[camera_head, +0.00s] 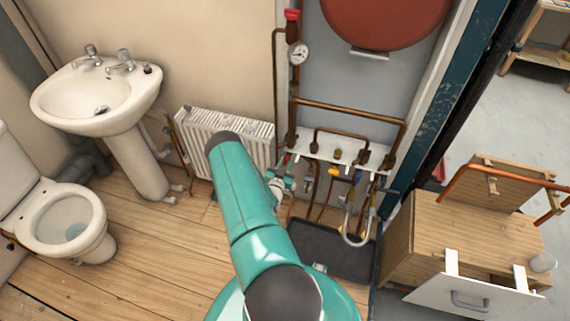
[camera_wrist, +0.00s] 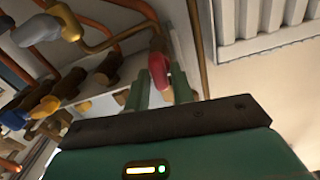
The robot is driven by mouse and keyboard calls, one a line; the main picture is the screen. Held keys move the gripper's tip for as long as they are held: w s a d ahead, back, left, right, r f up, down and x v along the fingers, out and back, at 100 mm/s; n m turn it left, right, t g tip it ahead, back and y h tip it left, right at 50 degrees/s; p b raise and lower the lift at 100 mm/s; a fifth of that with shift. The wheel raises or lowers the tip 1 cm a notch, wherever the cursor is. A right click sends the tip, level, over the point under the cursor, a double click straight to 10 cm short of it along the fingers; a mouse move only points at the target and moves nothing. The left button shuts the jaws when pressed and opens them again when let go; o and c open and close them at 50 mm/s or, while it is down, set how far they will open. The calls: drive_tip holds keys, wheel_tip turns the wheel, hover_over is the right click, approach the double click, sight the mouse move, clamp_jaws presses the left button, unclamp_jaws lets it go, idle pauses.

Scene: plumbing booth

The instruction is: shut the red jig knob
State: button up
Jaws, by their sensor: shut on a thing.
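The red knob (camera_wrist: 158,66) shows in the wrist view between the two green fingers of my gripper (camera_wrist: 165,88), which are shut on it. In the head view my gripper (camera_head: 287,180) is at the left end of the white pipe board (camera_head: 322,149), low on the wall beside the radiator. There my arm and gripper hide most of the red knob. How far the knob is turned cannot be told.
A yellow knob (camera_head: 333,171) and several pipe fittings sit close to the right of my gripper. A white radiator (camera_head: 228,137) stands close on the left. A dark tray (camera_head: 330,249) lies on the floor below. A wooden bench (camera_head: 455,238) stands at right.

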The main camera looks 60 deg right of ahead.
drive_tip(key=m, duration=0.4)
drive_tip(key=shift+s+f, duration=0.1)
drive_tip(key=m, duration=0.4)
drive_tip(key=shift+m, duration=0.3)
drive_tip(key=m, duration=0.4)
drive_tip(key=shift+s+f+m, duration=0.1)
drive_tip(key=shift+f+m, duration=0.05)
drive_tip(key=shift+m, duration=1.75)
drive_tip(key=o, duration=0.8)
drive_tip(key=s+a, duration=0.2)
drive_tip(key=a, duration=1.1)
drive_tip(key=shift+a, duration=0.35)
